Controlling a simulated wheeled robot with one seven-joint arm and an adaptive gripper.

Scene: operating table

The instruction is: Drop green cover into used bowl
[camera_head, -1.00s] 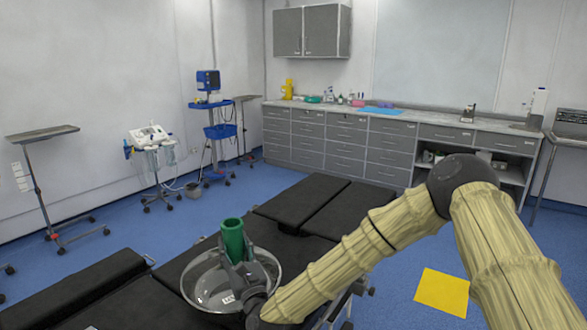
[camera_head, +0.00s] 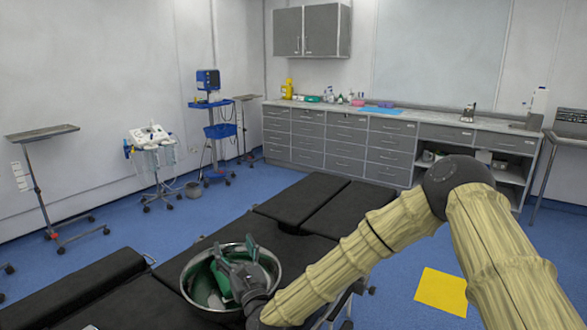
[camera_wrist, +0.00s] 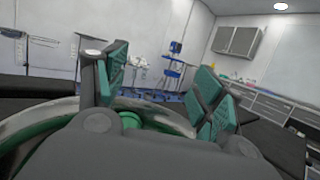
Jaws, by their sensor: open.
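The metal bowl (camera_head: 275,265) stands on the black operating table, and its rim shows in the wrist view (camera_wrist: 45,118). The green cover (camera_head: 208,292) is down inside the bowl, mostly hidden behind my gripper and the bowl wall. Green also shows low between the fingers in the wrist view (camera_wrist: 131,121). My gripper (camera_head: 236,261) is over the bowl, fingers spread, with nothing between them. Its finger pads are green too, so pad and cover are hard to tell apart in the head view.
The black operating table (camera_head: 303,200) runs beneath the bowl, with clear sections beyond it. A yellow square (camera_head: 441,291) lies on the blue floor at the right. Carts and a counter (camera_head: 345,115) stand far back.

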